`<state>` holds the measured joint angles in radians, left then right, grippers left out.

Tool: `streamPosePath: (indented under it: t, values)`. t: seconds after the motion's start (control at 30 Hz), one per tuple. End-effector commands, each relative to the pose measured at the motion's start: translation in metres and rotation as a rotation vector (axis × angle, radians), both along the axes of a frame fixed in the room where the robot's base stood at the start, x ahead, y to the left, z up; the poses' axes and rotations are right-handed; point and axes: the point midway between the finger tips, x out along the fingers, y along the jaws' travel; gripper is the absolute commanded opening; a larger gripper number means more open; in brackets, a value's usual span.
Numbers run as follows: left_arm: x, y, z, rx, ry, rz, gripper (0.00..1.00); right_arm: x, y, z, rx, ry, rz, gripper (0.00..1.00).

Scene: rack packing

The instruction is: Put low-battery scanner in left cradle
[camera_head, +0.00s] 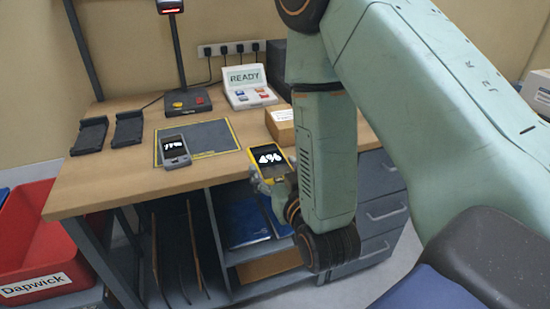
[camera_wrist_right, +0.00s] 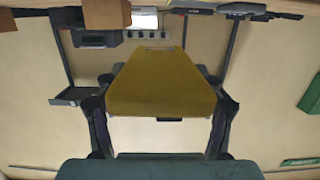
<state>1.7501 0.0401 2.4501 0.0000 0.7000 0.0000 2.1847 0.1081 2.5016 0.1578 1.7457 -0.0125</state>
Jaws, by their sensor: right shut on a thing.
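A yellow scanner (camera_head: 268,157) with "4%" on its screen is in my right gripper (camera_head: 266,179), at the front edge of the bench. In the right wrist view, the yellow back of the scanner (camera_wrist_right: 160,85) sits between the two fingers, which are shut on it. A grey scanner (camera_head: 175,160) lies on the dark mat; its screen shows a percentage that looks like "77%". The left cradle (camera_head: 81,135) and the right cradle (camera_head: 128,128) stand side by side at the bench's left end, dark and empty. My left gripper is out of view.
The wooden bench (camera_head: 92,182) holds a scanner stand (camera_head: 188,101), a white "READY" panel (camera_head: 247,87) and a cardboard box (camera_head: 281,126). The dark mat (camera_head: 215,138) is bare on its right side. A red "Dapwick" bin (camera_head: 62,247) stands below at left.

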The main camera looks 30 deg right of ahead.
Motion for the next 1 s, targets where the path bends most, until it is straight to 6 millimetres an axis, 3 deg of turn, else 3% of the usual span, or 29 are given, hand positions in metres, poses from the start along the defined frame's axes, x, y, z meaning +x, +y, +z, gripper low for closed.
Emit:
streamPosePath:
  t: [0.37, 0.7, 1.0]
  values:
    - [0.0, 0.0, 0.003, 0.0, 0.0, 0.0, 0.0, -0.002, 0.004, -0.002, 0.0, -0.001, 0.018, 0.27]
    - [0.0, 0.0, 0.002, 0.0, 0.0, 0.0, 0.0, 0.002, 0.064, -0.023, 0.005, -0.001, 0.346, 0.27]
    - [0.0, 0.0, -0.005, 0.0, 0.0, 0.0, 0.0, -0.017, 0.11, -0.04, 0.004, -0.004, 0.658, 0.27]
